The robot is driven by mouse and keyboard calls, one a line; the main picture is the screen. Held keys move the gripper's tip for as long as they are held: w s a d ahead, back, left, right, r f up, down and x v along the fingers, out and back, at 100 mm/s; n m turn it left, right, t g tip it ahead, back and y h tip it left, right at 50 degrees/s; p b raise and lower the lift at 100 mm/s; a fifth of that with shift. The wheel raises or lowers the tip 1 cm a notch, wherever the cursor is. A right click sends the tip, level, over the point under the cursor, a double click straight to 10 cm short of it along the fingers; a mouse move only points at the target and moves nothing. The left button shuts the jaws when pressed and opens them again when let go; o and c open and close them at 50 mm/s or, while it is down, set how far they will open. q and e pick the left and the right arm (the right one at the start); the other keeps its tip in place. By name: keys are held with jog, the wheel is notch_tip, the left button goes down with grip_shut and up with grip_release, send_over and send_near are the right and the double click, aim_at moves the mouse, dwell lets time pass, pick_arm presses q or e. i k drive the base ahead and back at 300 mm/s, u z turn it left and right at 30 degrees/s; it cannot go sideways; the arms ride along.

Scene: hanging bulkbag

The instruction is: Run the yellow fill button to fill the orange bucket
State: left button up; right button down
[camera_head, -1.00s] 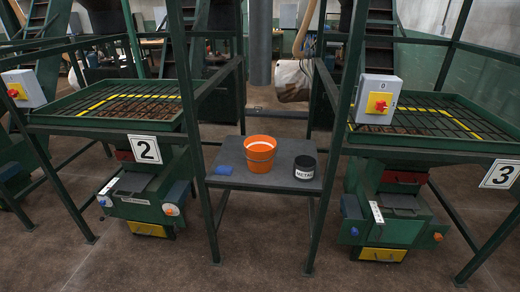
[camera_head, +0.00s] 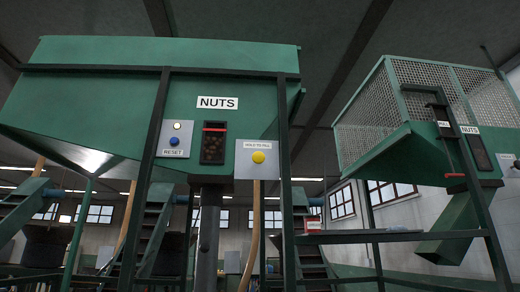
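The yellow fill button (camera_head: 258,157) sits on a grey box (camera_head: 256,170) labelled "HOLD TO FILL", to the right of a small window on the green hopper. The green hopper (camera_head: 130,95) carries a "NUTS" label and fills the upper left. The orange bucket is not in the current view. Neither of my grippers shows in the view.
A "RESET" panel (camera_head: 174,139) with a blue button is left of the window (camera_head: 213,143), which shows brown contents. Green posts frame the hopper. A second mesh-sided hopper (camera_head: 430,110) labelled "NUTS" stands right, with a chute below. A shelf (camera_head: 390,236) crosses the lower right.

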aim_at(258, 158)
jog(key=k, duration=0.15)
jog(key=u, duration=1.2)
jog(key=i, duration=0.65)
jog(key=z, duration=0.4)
